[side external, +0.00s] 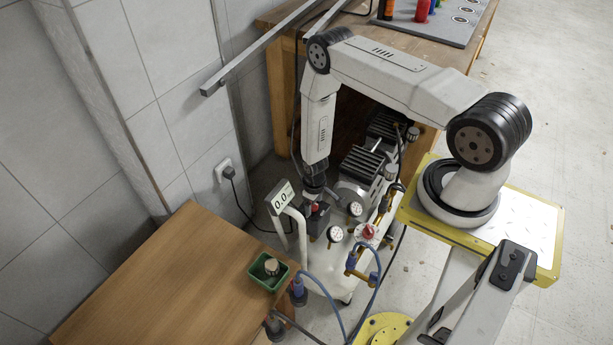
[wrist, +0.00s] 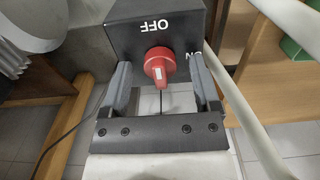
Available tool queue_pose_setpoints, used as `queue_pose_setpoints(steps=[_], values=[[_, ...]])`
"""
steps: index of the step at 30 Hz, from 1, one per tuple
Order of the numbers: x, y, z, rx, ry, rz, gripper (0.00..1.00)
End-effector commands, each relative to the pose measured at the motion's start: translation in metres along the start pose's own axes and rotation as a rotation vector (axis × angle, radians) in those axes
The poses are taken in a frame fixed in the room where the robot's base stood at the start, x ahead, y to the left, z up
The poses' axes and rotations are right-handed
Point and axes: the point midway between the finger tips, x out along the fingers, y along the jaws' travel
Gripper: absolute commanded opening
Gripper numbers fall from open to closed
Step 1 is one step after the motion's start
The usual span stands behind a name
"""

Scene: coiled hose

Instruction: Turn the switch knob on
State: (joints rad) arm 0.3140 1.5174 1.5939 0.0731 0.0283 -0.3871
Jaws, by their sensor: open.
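The red switch knob (wrist: 159,67) sits on the face of a dark switch box (wrist: 182,18) in the wrist view. Its white mark lines up roughly with the OFF label; the ON label is to the right, partly hidden by a finger. My gripper (wrist: 160,72) is open, with one finger on each side of the knob and visible gaps between. I cannot tell how deep the fingertips reach. In the side view my gripper (side external: 316,190) points down at the switch box (side external: 319,216), and the knob is mostly hidden there.
A display reading 0.0 (side external: 283,196) stands just left of my gripper on a pale frame. Gauges (side external: 335,233), a second red knob (side external: 368,231) and a pump (side external: 362,167) crowd the right. A wooden table (side external: 170,280) with a green tray (side external: 268,284) is at the front left.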

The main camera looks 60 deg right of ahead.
Motion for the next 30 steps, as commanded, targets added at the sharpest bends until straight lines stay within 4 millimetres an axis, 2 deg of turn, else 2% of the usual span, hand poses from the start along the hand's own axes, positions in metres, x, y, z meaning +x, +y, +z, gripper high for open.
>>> queue_pose_setpoints(steps=[8, 9, 11, 16, 30], values=[[0.001, 0.0, -0.0001, 0.0, 0.0, 0.0, 0.79], [0.0009, 0.0, -0.0001, 0.0, 0.0, 0.0, 0.73], [0.0009, 0.0, -0.0001, 0.0, 0.0, 0.0, 0.54], [0.0008, 0.0, -0.0001, 0.0, 0.0, 0.0, 0.0], [0.0007, 0.0, -0.0001, 0.044, -0.001, 0.0, 0.0]])
